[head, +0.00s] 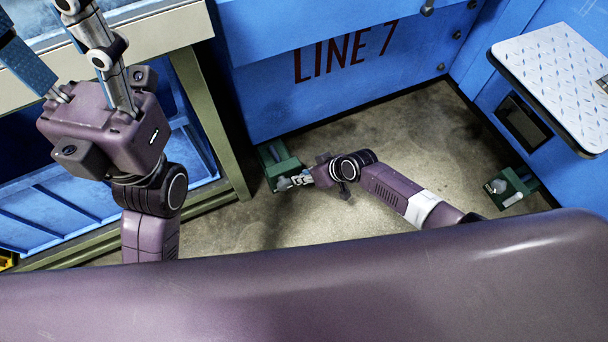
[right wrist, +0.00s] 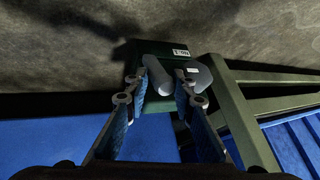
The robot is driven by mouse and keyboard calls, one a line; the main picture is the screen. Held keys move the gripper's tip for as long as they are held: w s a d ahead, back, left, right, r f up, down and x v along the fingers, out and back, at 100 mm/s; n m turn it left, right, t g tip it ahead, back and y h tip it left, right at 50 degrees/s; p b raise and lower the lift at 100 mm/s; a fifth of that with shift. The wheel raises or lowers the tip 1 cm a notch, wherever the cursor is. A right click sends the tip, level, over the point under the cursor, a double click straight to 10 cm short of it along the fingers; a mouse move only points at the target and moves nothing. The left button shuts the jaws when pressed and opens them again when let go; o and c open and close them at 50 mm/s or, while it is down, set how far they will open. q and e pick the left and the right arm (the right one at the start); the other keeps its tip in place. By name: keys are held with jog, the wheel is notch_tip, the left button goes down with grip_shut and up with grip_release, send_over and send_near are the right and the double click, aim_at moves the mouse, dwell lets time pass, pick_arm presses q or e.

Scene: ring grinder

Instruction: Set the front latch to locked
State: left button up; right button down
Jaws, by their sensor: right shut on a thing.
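A green latch block (head: 281,168) with a grey lever stands on the floor at the foot of the blue machine wall. My right gripper (head: 300,180) reaches it and is shut on the grey lever. In the right wrist view, the grey lever (right wrist: 157,76) is between the fingertips, and another rounded grey part (right wrist: 201,76) lies beside the right finger. The green block (right wrist: 150,50) behind carries a small white label. A second green latch block (head: 512,187) with a grey lever stands on the floor at right. My left gripper (head: 65,70) is raised at upper left, its fingers spread apart and empty.
The blue machine with LINE 7 lettering (head: 345,52) rises behind the held latch. An olive frame leg (head: 210,125) stands close on its left, with a blue bin (head: 90,220) beyond. A diamond-plate step (head: 555,80) overhangs at right. Bare floor (head: 420,125) lies between the latches.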

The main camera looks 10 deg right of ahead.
jog(key=c, duration=1.6)
grip_release()
jog(key=v, duration=0.8)
jog(key=shift+c, duration=0.6)
